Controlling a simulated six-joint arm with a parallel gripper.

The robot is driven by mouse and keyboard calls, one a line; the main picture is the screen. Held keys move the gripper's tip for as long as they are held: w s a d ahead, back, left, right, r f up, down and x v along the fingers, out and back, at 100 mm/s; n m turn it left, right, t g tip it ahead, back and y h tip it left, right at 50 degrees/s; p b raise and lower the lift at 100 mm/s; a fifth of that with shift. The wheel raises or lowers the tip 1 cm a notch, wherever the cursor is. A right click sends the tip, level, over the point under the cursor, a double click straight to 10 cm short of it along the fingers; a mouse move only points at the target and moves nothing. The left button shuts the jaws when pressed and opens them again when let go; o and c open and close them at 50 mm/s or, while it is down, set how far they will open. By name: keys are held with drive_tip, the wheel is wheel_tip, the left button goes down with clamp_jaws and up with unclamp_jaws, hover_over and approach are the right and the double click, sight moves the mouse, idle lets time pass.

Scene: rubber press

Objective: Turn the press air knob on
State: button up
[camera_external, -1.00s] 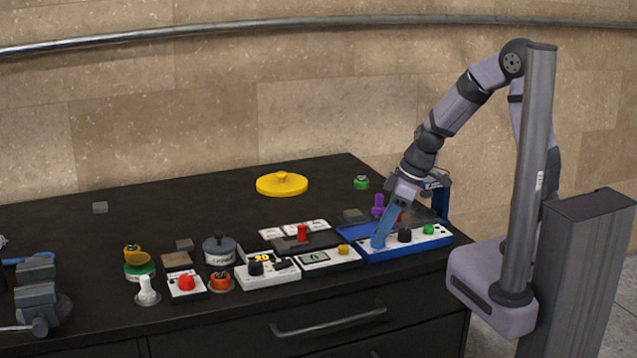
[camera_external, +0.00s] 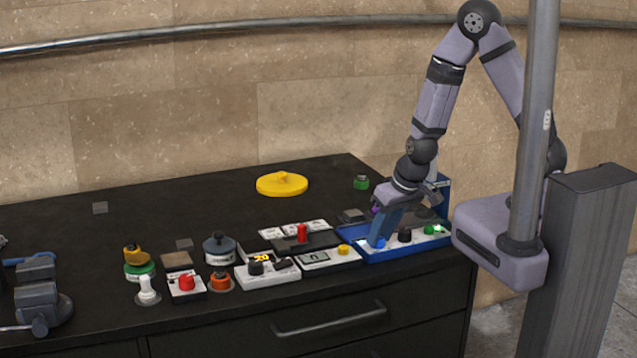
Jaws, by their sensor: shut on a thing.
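The blue press (camera_external: 408,251) stands at the right front of the black table, with a white strip of controls along its front. A black knob (camera_external: 404,235) is in the middle of the strip and a bright green control (camera_external: 432,230) is at its right. My gripper (camera_external: 381,239) points down at the left end of the strip, with its blue fingers shut on a knob there. The fingers hide most of that knob, so its turn angle cannot be read. A bright blue spot shows at the fingertips.
A white control box with a yellow button (camera_external: 343,249) stands just left of the press. A red-handled dark device (camera_external: 302,233) is behind it. A yellow disc (camera_external: 282,184) lies farther back. The back left of the table is mostly clear.

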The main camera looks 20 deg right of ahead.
drive_tip(key=shift+a, duration=0.1)
idle(0.4)
drive_tip(key=o, duration=1)
drive_tip(key=shift+o, duration=0.2)
drive_tip(key=shift+r, duration=0.1)
drive_tip(key=p+v, duration=0.4)
drive_tip(key=v, duration=0.1)
drive_tip(key=shift+r, duration=0.3)
drive_tip(key=shift+p+v, duration=0.8)
drive_tip(key=shift+p, duration=0.35)
drive_tip(key=shift+f, duration=0.1)
